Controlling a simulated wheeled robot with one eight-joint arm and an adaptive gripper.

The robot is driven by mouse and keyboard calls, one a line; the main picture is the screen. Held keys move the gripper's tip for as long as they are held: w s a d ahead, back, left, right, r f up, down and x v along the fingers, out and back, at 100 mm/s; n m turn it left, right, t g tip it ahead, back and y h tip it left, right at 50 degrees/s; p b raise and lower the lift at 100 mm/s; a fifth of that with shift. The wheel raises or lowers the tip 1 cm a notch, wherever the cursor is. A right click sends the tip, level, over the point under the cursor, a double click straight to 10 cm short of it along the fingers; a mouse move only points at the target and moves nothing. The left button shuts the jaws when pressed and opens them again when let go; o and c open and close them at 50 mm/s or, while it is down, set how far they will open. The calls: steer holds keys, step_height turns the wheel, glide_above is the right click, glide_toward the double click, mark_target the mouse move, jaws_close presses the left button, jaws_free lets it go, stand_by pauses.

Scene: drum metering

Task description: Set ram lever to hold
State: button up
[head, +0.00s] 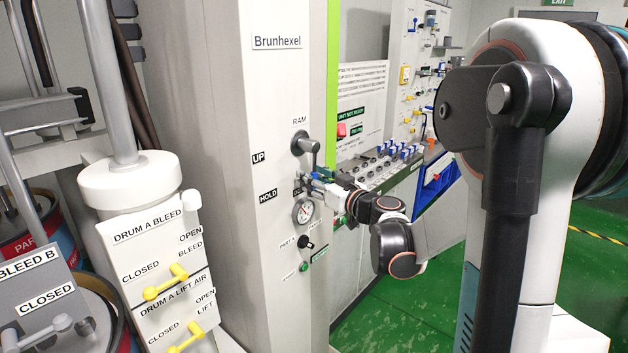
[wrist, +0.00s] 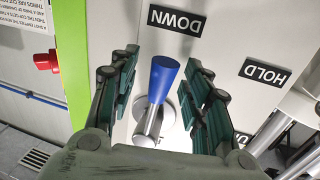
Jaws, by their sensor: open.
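The ram lever (head: 307,147) stands on the grey Brunhexel column below the RAM label. In the wrist view its blue grip (wrist: 162,80) and silver stem (wrist: 148,122) show, with the grip pointing toward the DOWN label (wrist: 175,20). The HOLD label (wrist: 262,72) is to the right there; the HOLD label (head: 268,196) also shows in the head view, left of the lever. My gripper (wrist: 163,85) is open, its fingers on either side of the blue grip with visible gaps. In the head view my gripper (head: 312,184) hides the lever's lower end.
A pressure gauge (head: 303,211) sits just below my gripper, with a black selector knob (head: 306,243) under it. The UP label (head: 258,158) is above HOLD. Drum valve boxes with yellow levers (head: 166,283) stand at left. A red button (wrist: 46,61) shows in the wrist view.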

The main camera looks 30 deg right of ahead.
mark_target(286, 173)
jaws_close()
steer(key=shift+s+a+r+m+g+p, duration=0.2)
steer(key=shift+s+a+m+p, duration=0.1)
steer(key=shift+a+m, duration=0.45)
steer(key=shift+s+a+r+m+g+p, duration=0.2)
steer(key=shift+a+m, duration=0.35)
steer(key=shift+m, duration=0.4)
steer(key=shift+s+a+r+m+g+y+p, duration=0.15)
steer(key=shift+a+r+m+p, duration=0.25)
steer(key=shift+m, duration=0.35)
steer(key=shift+s+a+r+m+g+y+p, duration=0.15)
steer(key=shift+a+m+g+p, duration=0.1)
steer(key=shift+a+m, duration=0.4)
steer(key=shift+s+a+r+m+g+p, duration=0.15)
steer(key=shift+a+r+m+p, duration=0.15)
steer(key=shift+m, duration=0.5)
jaws_free()
steer(key=shift+s, duration=0.1)
